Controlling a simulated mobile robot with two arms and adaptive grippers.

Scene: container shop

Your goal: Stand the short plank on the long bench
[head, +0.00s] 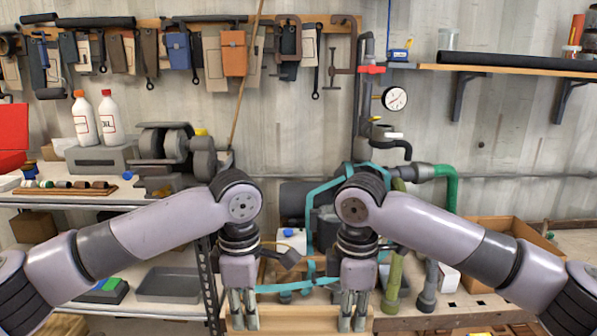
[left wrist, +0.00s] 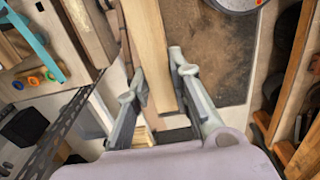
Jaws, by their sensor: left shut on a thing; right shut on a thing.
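A pale wooden plank (head: 297,319) shows at the bottom centre of the head view, cut by the frame's lower edge. My left gripper (head: 243,312) points down and is shut on it near its left end. My right gripper (head: 352,312) is shut on it near its right end. In the left wrist view the plank (left wrist: 150,50) runs between the fingers of my left gripper (left wrist: 158,85). A pale-topped bench (head: 90,199) stands at left against the wall; I cannot tell whether it is the long bench. What lies under the plank is mostly hidden.
A bench grinder (head: 180,150), a grey box (head: 100,158) and white bottles (head: 85,118) stand on the left bench. A grey tray (head: 170,284) lies on its lower shelf. Pipes and a gauge (head: 395,98) are behind my grippers. An open cardboard box (head: 503,240) stands at right.

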